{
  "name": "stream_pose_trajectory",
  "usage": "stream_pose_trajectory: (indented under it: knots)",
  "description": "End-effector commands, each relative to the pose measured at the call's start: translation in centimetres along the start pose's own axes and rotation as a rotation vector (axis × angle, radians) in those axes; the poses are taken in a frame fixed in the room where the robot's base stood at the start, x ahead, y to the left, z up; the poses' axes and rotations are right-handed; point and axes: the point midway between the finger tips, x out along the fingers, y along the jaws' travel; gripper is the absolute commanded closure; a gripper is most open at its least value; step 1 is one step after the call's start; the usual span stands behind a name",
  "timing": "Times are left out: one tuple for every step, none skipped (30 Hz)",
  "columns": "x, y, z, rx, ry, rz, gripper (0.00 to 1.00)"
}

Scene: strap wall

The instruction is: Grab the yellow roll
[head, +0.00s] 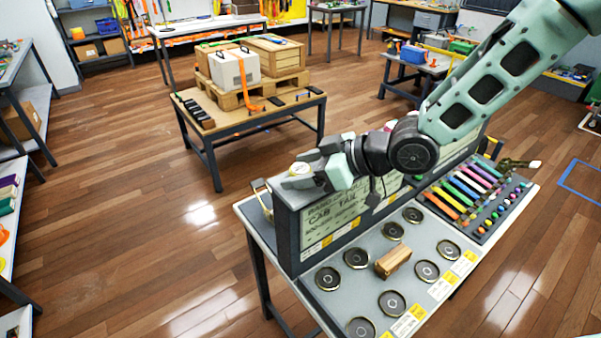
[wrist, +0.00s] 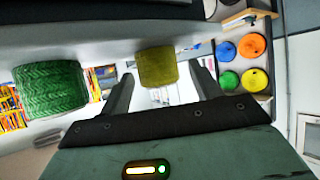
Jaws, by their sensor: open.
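The yellow roll (wrist: 157,68) shows in the wrist view between my gripper's two fingers, with a gap on each side. One end of it meets the grey surface at the top of that picture. In the head view a pale yellow roll top (head: 299,168) shows beside my gripper (head: 303,180), above the left end of the grey panel. My gripper is open, and its fingers also show in the wrist view (wrist: 161,78). The head view does not show clearly how far the fingers reach around the roll.
A green roll (wrist: 50,88) is left of the fingers in the wrist view. The grey panel (head: 292,240) stands on a table with black discs (head: 357,257), a wooden block (head: 393,262) and coloured strips (head: 466,187). The floor (head: 130,220) on the left is clear.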

Motion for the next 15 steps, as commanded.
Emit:
stream_pose_trajectory:
  knots:
    - [0.36, -0.08, -0.02, -0.001, 0.0, -0.002, 0.37]
    - [0.47, -0.04, -0.01, -0.001, 0.0, -0.001, 0.37]
    - [0.55, -0.01, 0.0, 0.0, 0.0, 0.0, 0.37]
    - [0.57, 0.0, 0.01, 0.0, 0.0, 0.0, 0.37]
    - [0.57, 0.01, 0.01, 0.0, 0.0, 0.001, 0.37]
    - [0.56, 0.02, 0.02, 0.0, 0.0, 0.001, 0.37]
    - [0.55, 0.02, 0.02, 0.0, 0.0, 0.001, 0.37]
    - [0.55, 0.02, 0.02, -0.001, 0.0, 0.001, 0.37]
    - [0.54, 0.02, 0.02, -0.001, 0.0, 0.001, 0.37]
    - [0.54, 0.01, 0.02, -0.001, 0.0, 0.001, 0.45]
    - [0.54, 0.01, 0.02, -0.001, 0.0, 0.001, 0.53]
    - [0.53, 0.01, 0.02, -0.001, 0.0, 0.0, 0.65]
    - [0.53, 0.01, 0.02, -0.001, 0.0, 0.0, 0.73]
    - [0.53, 0.01, 0.02, -0.001, 0.0, 0.0, 0.81]
    - [0.53, 0.01, 0.02, -0.001, 0.0, 0.0, 0.86]
